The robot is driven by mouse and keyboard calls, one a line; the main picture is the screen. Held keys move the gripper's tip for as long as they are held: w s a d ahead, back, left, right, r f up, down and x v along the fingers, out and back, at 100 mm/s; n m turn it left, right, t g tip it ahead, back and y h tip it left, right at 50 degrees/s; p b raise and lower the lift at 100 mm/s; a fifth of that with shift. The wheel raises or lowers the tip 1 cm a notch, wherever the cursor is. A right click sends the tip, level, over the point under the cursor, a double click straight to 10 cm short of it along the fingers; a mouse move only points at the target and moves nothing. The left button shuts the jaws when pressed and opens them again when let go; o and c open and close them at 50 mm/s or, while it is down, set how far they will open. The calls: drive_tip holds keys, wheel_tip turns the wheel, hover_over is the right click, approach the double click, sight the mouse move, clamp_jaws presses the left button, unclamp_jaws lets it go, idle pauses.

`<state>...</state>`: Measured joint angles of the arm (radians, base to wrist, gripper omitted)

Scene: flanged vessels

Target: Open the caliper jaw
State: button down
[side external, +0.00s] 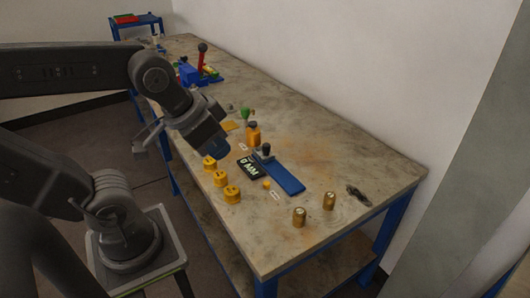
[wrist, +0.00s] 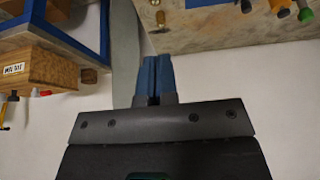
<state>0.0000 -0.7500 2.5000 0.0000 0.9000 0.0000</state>
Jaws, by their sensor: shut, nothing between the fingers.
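The caliper is a blue bar (side external: 281,176) lying on the workbench, with a dark knob (side external: 266,149) standing at its far end. A black display block (side external: 248,166) reading "0 MM" lies just left of it. My gripper (side external: 212,153) is left of the caliper, over the bench's near edge in the side view. Its blue fingers (wrist: 153,78) are together and hold nothing in the wrist view. The fingers are apart from the caliper. Part of a blue bar (wrist: 207,3) shows at the top edge of the wrist view.
Several yellow weights (side external: 221,179) stand left of the display. An orange bottle (side external: 253,134) is behind it. Two brass cylinders (side external: 299,216) stand near the front. Blue, red and green items (side external: 200,70) sit farther back.

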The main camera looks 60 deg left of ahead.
idle(0.3)
drive_tip(key=c, duration=1.7)
unclamp_jaws()
drive_tip(key=o, duration=0.6)
drive_tip(key=w+a, duration=0.1)
drive_tip(key=w, duration=0.1)
drive_tip(key=w+a+r+m+g, duration=0.1)
drive_tip(key=w, duration=0.2)
drive_tip(key=w+a+r+m, duration=0.1)
drive_tip(key=w, duration=0.2)
drive_tip(key=shift+a+y, duration=0.3)
drive_tip(key=shift+a, duration=0.05)
drive_tip(key=o, duration=0.3)
drive_tip(key=w+a+f+m+g, duration=0.1)
drive_tip(key=w+a+m+g, duration=0.1)
drive_tip(key=w+a, duration=0.4)
drive_tip(key=w, duration=0.2)
drive_tip(key=shift+w+a+f, duration=0.15)
drive_tip(key=shift+w, duration=0.15)
drive_tip(key=m+g, duration=0.3)
drive_tip(key=m, duration=0.2)
hover_over(266, 144)
wheel_tip(266, 144, down, 13)
drive_tip(key=f, duration=1.2)
drive_tip(key=shift+d+f, duration=0.2)
drive_tip(key=shift+f, duration=0.15)
drive_tip(key=shift+c, duration=0.2)
clamp_jaws()
